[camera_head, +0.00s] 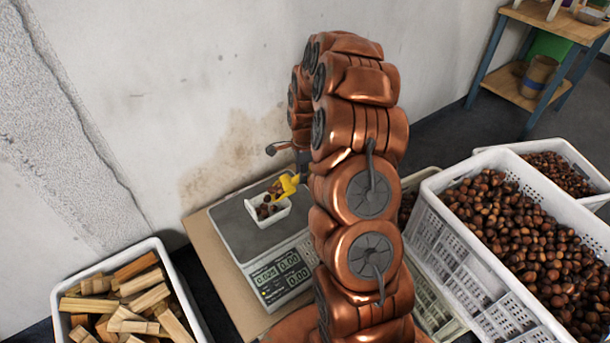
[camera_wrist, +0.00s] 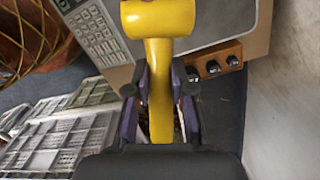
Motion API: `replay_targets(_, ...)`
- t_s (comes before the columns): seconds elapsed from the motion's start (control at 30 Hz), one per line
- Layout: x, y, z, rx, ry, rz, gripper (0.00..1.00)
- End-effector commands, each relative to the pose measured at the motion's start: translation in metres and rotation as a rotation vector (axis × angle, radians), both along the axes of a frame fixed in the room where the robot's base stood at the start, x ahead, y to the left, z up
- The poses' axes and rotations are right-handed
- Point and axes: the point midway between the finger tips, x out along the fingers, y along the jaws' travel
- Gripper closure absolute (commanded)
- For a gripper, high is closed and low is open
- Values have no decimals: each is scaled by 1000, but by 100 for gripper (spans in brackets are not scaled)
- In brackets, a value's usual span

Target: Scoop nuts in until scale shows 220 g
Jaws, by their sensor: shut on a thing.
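My gripper (camera_wrist: 160,95) is shut on the yellow handle of a scoop (camera_wrist: 158,18). In the head view the scoop (camera_head: 288,186) is over the right rear edge of a small white paper tray (camera_head: 279,220), apparently tilted toward it. Several brown nuts lie in the tray, and a few are at the scoop's lip. The tray stands on the grey plate of the scale (camera_head: 236,221). The scale's display (camera_head: 279,277) seems to read 0.025, with other fields at 0.00. My arm hides most of the gripper in the head view.
A white crate of chestnuts (camera_head: 452,254) stands at the right, with another crate (camera_head: 545,149) behind it. A crate of wood pieces (camera_head: 62,290) is at the lower left. The wall rises close behind the scale. A blue-legged wooden table (camera_head: 553,27) is at the far right.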

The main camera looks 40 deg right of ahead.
Motion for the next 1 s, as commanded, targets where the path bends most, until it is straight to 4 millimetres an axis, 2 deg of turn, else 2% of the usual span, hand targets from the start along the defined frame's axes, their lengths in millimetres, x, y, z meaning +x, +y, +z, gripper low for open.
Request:
replay_targets(0.33,7,16,16,-172,53,4,100)
replay_targets(1.0,18,48,33,-458,152,2,100)
